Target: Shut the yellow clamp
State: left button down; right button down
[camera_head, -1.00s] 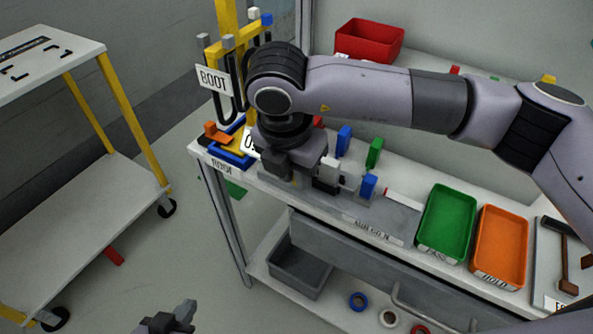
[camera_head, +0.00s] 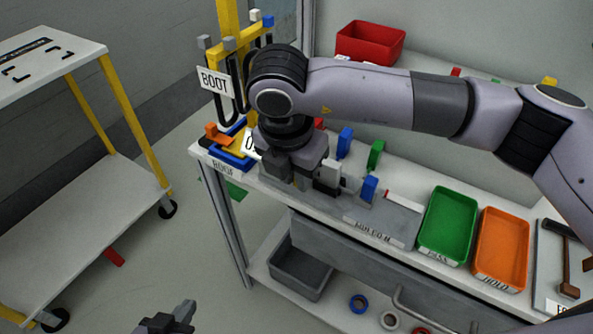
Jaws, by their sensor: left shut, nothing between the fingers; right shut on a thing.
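My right gripper (camera_head: 284,177) points down at the fixture on the bench, left of the white-grey clamp. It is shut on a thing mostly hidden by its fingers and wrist. A small yellowish patch (camera_head: 300,182) shows by the fingers and appears to be part of the yellow clamp. Whether the clamp's lever is up or down cannot be seen. My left gripper (camera_head: 168,324) is shut and empty, low at the bottom edge, away from the bench.
A green tray (camera_head: 421,222) and an orange tray (camera_head: 478,250) lie to the right. A yellow post (camera_head: 229,18) with hanging black loops stands behind left.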

jog(key=shift+s+a+f, duration=0.1)
jog(key=shift+s+f, duration=0.2)
jog(key=shift+f, duration=0.2)
jog(key=c, duration=1.3)
grip_release()
jog(key=shift+w, duration=0.2)
jog(key=shift+r, duration=0.15)
jog(key=shift+v, duration=3.5)
